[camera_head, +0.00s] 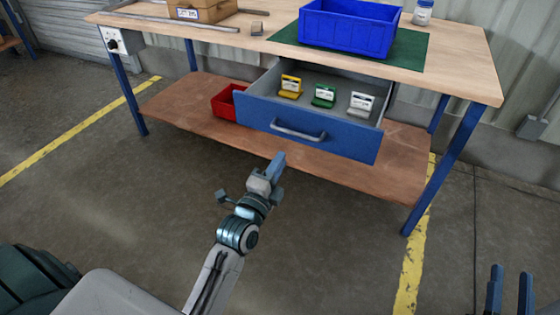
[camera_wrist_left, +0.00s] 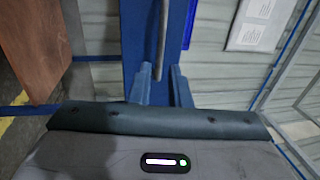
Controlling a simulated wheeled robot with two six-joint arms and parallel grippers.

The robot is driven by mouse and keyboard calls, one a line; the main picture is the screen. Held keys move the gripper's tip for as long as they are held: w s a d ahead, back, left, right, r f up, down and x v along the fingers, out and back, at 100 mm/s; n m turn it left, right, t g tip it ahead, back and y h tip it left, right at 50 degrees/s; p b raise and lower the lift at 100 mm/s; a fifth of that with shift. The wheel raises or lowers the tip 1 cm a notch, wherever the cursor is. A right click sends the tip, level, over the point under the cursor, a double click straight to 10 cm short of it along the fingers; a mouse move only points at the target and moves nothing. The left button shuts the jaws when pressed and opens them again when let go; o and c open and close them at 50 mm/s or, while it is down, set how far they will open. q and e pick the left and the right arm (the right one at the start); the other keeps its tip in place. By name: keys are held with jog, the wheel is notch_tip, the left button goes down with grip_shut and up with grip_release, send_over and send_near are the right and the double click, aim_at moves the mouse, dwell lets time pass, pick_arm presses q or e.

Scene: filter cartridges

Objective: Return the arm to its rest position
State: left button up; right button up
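The blue-fronted drawer (camera_head: 350,145) under the workbench is open. A yellow cartridge (camera_head: 290,87), a green cartridge (camera_head: 324,96) and a white cartridge (camera_head: 361,103) stand in it. My left gripper (camera_head: 277,162) is in front of the drawer, below its grey handle (camera_head: 298,133), and looks apart from it. In the left wrist view, the fingers of my left gripper (camera_wrist_left: 162,86) are apart, with nothing held; the handle (camera_wrist_left: 162,40) shows beyond and between them. My right gripper (camera_head: 510,285) is at the bottom right, fingers apart and empty, far from the bench.
A blue bin (camera_head: 345,33) stands on a green mat (camera_head: 408,50) on the workbench (camera_head: 465,60). A cardboard box (camera_head: 200,10) and a jar (camera_head: 423,14) are also on top. A red bin (camera_head: 224,103) sits on the lower shelf (camera_head: 180,112). The floor in front is clear.

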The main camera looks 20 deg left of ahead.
pick_arm(q)
jog(key=shift+s, duration=0.1)
pick_arm(e)
jog(key=shift+r, duration=0.1)
